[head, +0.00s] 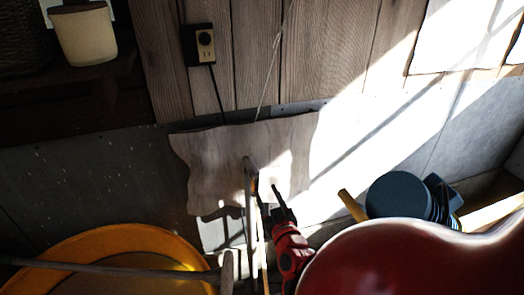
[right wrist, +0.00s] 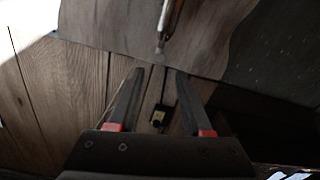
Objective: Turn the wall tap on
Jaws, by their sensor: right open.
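No tap handle can be clearly made out. A thin, upright, pipe-like piece (head: 249,205) stands in front of the grey wavy-edged board in the head view; I cannot tell if it is the tap. A thin piece with a pale end (right wrist: 162,42) shows at the top of the right wrist view, beyond the fingertips. My right gripper (head: 268,194) is right beside the upright piece in the head view. In the right wrist view the gripper (right wrist: 159,75) has its fingers wide apart with nothing between them. My left gripper is not in view.
The wavy-edged board (head: 215,160) hangs on the wall below a black outlet box (head: 204,44) with a cord. A yellow tub (head: 110,238) is at lower left. A dark blue round object (head: 398,193) is at right. A pale pot (head: 83,35) stands on a shelf.

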